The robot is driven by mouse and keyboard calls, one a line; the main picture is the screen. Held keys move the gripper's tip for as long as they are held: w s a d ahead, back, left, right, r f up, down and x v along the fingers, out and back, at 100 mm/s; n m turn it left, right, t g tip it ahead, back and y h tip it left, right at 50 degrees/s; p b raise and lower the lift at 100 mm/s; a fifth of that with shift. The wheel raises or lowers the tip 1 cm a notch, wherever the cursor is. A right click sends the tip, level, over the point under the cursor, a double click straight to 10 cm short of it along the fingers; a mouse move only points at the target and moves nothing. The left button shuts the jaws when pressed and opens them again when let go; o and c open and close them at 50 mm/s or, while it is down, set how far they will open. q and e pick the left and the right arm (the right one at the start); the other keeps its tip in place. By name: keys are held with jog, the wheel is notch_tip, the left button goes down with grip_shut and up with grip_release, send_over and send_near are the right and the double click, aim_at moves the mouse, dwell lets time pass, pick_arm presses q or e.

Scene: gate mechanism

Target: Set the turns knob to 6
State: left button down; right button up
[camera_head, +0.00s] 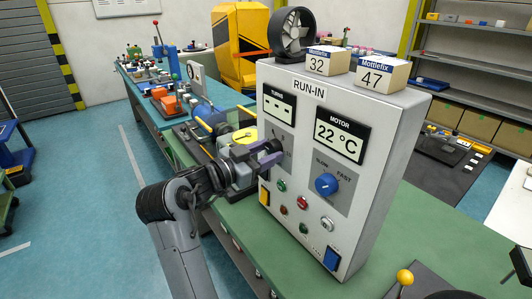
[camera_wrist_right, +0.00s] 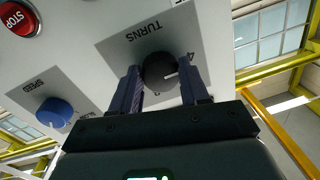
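The turns knob (camera_wrist_right: 160,70) is dark and round, under an upside-down TURNS label in the right wrist view. Its white pointer line points to the picture's right, just below a printed 4; other marks are partly hidden. My right gripper (camera_wrist_right: 159,78) has one finger on each side of it, and both appear to touch its rim. In the head view my right gripper (camera_head: 262,153) covers the knob on the white RUN-IN panel (camera_head: 380,170). The TURNS display (camera_head: 279,105) shows dashes. My left gripper is not in view.
A blue speed knob (camera_head: 327,184) is right of my gripper, with several buttons below.

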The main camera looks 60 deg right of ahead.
jog(key=shift+c, duration=1.3)
jog(key=m+b, duration=0.2)
jog(key=m, duration=0.2)
jog(key=shift+w+f+m, duration=0.1)
jog(key=shift+f+m, duration=0.05)
jog(key=shift+m, duration=0.15)
jog(key=m+b, duration=0.3)
jog(key=m, duration=0.1)
jog(key=shift+m+h, duration=0.3)
jog(key=shift+w+d+m+b, duration=0.1)
jog(key=shift+m+b, duration=0.8)
jog(key=shift+m, duration=0.5)
jog(key=shift+r, duration=0.2)
